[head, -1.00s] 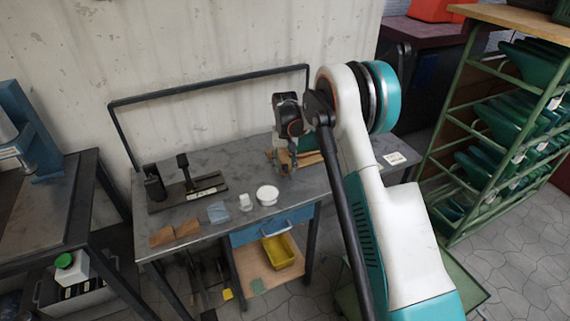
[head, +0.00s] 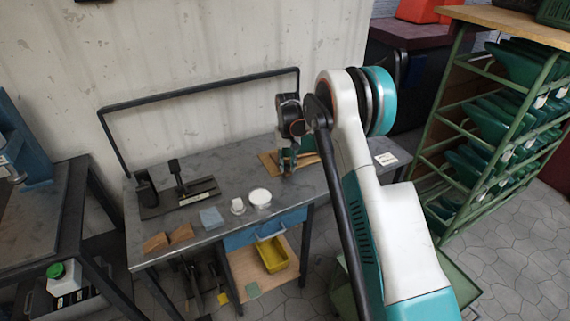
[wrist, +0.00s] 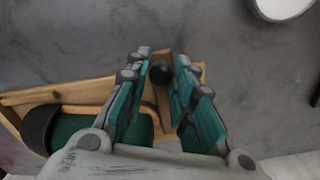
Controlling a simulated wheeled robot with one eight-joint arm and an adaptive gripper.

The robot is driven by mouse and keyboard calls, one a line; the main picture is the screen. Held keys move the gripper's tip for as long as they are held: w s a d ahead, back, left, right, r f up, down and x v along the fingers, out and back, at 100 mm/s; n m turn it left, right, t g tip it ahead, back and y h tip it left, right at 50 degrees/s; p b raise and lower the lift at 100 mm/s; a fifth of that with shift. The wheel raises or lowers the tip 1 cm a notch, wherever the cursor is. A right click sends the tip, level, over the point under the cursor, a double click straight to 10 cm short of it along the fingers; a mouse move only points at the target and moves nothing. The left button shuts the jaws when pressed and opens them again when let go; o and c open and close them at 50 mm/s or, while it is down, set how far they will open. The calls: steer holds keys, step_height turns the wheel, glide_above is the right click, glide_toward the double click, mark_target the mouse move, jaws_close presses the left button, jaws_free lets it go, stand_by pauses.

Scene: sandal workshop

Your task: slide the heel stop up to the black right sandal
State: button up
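A wooden fixture (wrist: 22,99) lies on the workbench at the left of the wrist view, and its pale board also shows in the head view (head: 267,160). A rounded green form with a black band (wrist: 38,128), seemingly the sandal, sits in it, partly hidden by my gripper. A wooden block with a dark round knob (wrist: 160,72), seemingly the heel stop, is at the fixture's right end. My gripper (wrist: 161,60) points down over the block with its fingers apart, one on each side of the knob. Contact with the knob cannot be seen.
The grey workbench (head: 232,166) also holds a black clamp-like tool (head: 180,185), a white dish (head: 259,198), a blue block (head: 211,217) and wooden wedges (head: 155,243). A black rail (head: 200,91) runs along its back. A green rack (head: 440,110) stands at right.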

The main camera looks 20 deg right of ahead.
steer(key=shift+o, duration=0.9)
step_height(320, 180, up, 12)
